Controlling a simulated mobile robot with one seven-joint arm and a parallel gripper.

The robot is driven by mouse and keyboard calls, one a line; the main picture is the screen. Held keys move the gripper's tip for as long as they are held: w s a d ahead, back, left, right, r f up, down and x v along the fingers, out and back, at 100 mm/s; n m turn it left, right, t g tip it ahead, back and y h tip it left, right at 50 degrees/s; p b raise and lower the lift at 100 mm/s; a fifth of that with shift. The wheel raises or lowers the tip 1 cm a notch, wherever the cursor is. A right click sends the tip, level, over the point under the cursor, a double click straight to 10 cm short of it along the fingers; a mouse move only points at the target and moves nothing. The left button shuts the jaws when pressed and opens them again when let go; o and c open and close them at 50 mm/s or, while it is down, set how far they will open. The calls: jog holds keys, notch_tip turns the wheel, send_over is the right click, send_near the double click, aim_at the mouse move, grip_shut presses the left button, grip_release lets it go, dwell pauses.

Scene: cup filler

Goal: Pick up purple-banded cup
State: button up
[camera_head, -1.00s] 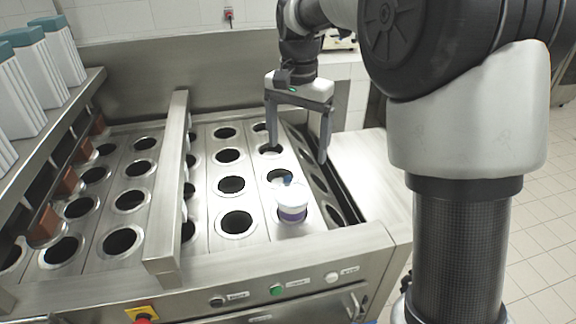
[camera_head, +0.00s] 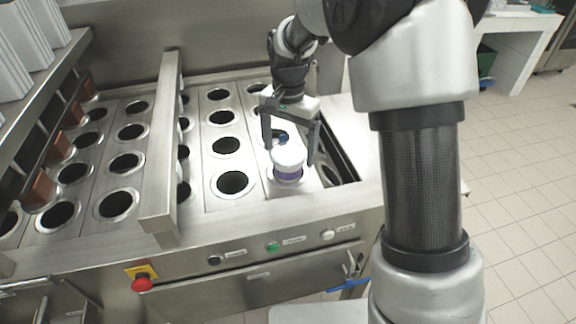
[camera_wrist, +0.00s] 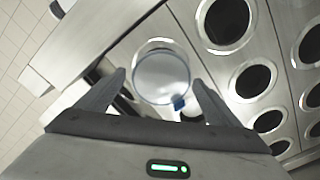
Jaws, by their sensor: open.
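The purple-banded cup (camera_head: 288,161) stands upright in a front hole of the machine's rightmost full column, with a pale lid, a blue tab and a purple band low on its side. In the wrist view the cup's round lid (camera_wrist: 162,78) is seen from above, with the blue tab at its lower right. My gripper (camera_head: 290,150) is open, with its fingers behind and to either side of the cup in the head view. In the wrist view the gripper's fingertips (camera_wrist: 158,78) lie left and right of the lid, with gaps showing. I see no contact.
Empty round holes (camera_head: 232,183) fill the steel top beside the cup. A raised steel bar (camera_head: 162,150) runs between the columns to the left. The front panel has buttons and a red emergency stop (camera_head: 142,283). A bare steel surface (camera_head: 352,135) lies right.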

aim_at(288, 153)
notch_tip(288, 153, down, 4)
jog(key=shift+w+a+r, duration=0.1)
jog(key=shift+r, duration=0.05)
jog(key=c, duration=1.2)
jog(key=shift+r, duration=0.15)
